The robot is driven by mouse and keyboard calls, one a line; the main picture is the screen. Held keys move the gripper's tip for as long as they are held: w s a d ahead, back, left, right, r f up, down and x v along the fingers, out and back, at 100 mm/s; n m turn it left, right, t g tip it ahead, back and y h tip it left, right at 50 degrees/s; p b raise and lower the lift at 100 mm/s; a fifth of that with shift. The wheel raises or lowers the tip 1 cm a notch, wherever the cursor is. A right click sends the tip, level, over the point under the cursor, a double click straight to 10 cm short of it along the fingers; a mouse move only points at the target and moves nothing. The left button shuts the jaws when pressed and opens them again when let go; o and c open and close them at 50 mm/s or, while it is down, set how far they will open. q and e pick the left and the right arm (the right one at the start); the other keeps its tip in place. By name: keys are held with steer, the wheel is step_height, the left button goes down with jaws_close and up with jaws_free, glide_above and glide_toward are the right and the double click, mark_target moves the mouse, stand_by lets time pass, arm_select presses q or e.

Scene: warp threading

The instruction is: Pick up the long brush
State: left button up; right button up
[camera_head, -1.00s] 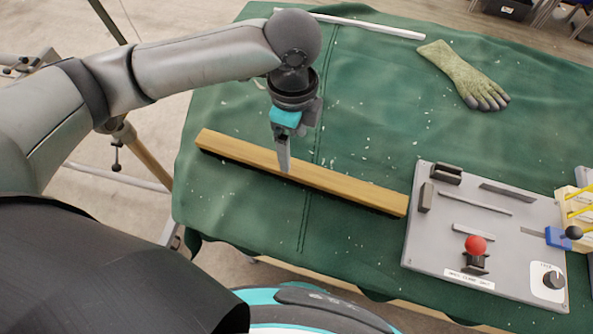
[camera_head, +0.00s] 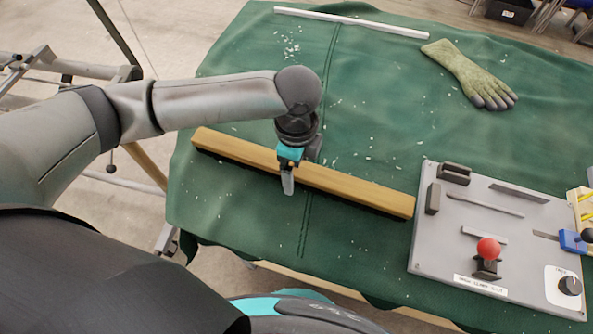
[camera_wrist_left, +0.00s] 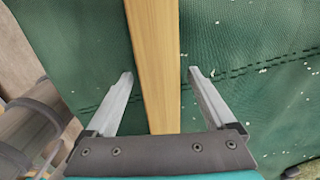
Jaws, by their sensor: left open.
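The long brush (camera_head: 350,186) has a straight wooden back with dark bristles below it. It lies across the green-covered table, from the left edge toward the grey board. My left gripper (camera_head: 288,188) is over the middle of the brush, pointing down. In the left wrist view the wooden back (camera_wrist_left: 154,75) runs between the two open fingers (camera_wrist_left: 160,74), with a gap on each side. My right gripper is not in view.
A grey board (camera_head: 450,258) with a red-knobbed lever (camera_head: 488,248) stands at the right end of the brush. A green glove (camera_head: 468,73) and a white rod (camera_head: 350,20) lie at the far side. The green cloth (camera_head: 370,110) between is clear except for white scraps.

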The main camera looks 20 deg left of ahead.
arm_select(q)
steer(key=shift+c, duration=0.4)
jaws_close()
stand_by(0.4)
